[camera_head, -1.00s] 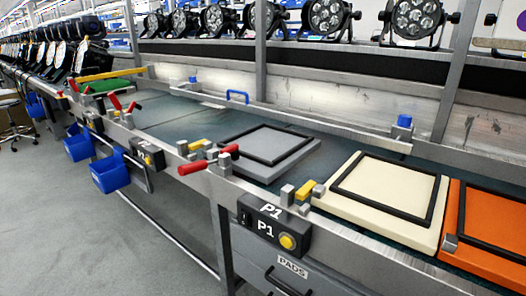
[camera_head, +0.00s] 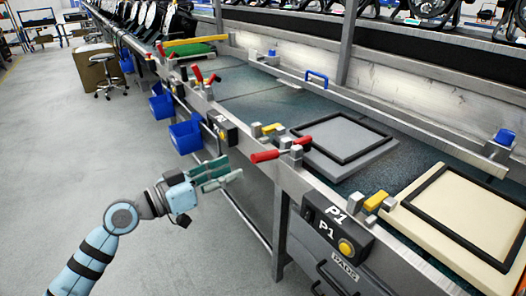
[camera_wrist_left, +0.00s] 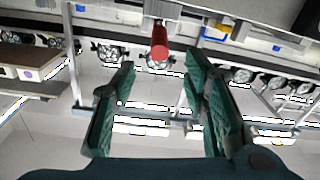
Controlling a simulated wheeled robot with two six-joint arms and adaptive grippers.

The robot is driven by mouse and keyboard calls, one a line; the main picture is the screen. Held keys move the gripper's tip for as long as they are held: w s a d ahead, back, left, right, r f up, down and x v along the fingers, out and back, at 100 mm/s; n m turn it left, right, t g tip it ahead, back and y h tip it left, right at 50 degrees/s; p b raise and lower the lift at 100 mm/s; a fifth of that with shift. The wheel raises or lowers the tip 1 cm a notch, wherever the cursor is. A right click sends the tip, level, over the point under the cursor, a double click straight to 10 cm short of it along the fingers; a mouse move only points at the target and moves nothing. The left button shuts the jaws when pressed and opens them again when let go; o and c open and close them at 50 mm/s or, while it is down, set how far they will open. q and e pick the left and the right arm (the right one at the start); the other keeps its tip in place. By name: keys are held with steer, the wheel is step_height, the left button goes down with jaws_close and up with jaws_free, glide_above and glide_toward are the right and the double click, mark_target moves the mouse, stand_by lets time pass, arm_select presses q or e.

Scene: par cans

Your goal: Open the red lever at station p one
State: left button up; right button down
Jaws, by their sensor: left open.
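The red lever (camera_head: 267,156) at station P1 sticks out over the front rail of the bench, left of the black P1 box (camera_head: 338,228) with its yellow button. Its red handle also shows in the left wrist view (camera_wrist_left: 160,42), beyond and between the finger tips. My left gripper (camera_head: 222,176) is open and empty, in front of the bench, left of the lever and a little lower. It is apart from the lever. In the left wrist view the two green fingers (camera_wrist_left: 165,80) are spread wide. My right gripper is not in view.
More red levers (camera_head: 197,73) stand farther along the rail. Blue bins (camera_head: 186,137) hang on the bench front. A grey pad (camera_head: 345,143) and a cream pad (camera_head: 468,215) lie on the bench. The grey floor (camera_head: 60,170) at left is clear.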

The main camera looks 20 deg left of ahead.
mark_target(264, 156)
arm_select(q)
steer(key=b+x, duration=0.1)
steer(key=x, duration=0.9)
steer(key=shift+f, duration=0.1)
steer(key=shift+w+d, duration=0.35)
steer(key=shift+w, duration=0.05)
jaws_close()
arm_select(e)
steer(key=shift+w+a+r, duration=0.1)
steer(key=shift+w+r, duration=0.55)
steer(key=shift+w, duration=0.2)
